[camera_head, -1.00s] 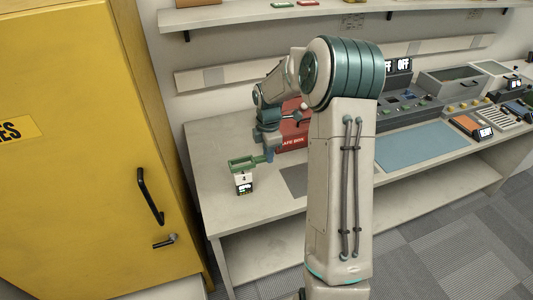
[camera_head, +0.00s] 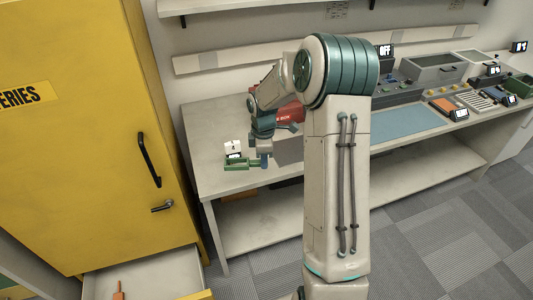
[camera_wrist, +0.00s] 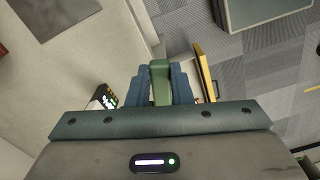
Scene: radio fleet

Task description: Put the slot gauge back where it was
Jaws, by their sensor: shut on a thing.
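The slot gauge, a green frame-shaped piece (camera_head: 236,164), is held at the left end of my gripper (camera_head: 262,160) in the head view. It appears to be near the front edge of the bench, in front of a small white-and-black display box (camera_head: 232,147). In the wrist view the green gauge (camera_wrist: 160,82) sits between the two blue fingers of my gripper (camera_wrist: 161,86), which are shut on it. The display box also shows left of the fingers in the wrist view (camera_wrist: 104,98). The gauge's height above the bench is hard to judge.
A yellow cabinet (camera_head: 85,130) stands left of the bench (camera_head: 215,120). An open drawer (camera_head: 140,275) below holds an orange item (camera_head: 119,290). A red box (camera_head: 290,114) is behind my gripper. A blue mat (camera_head: 410,124) and several devices lie right.

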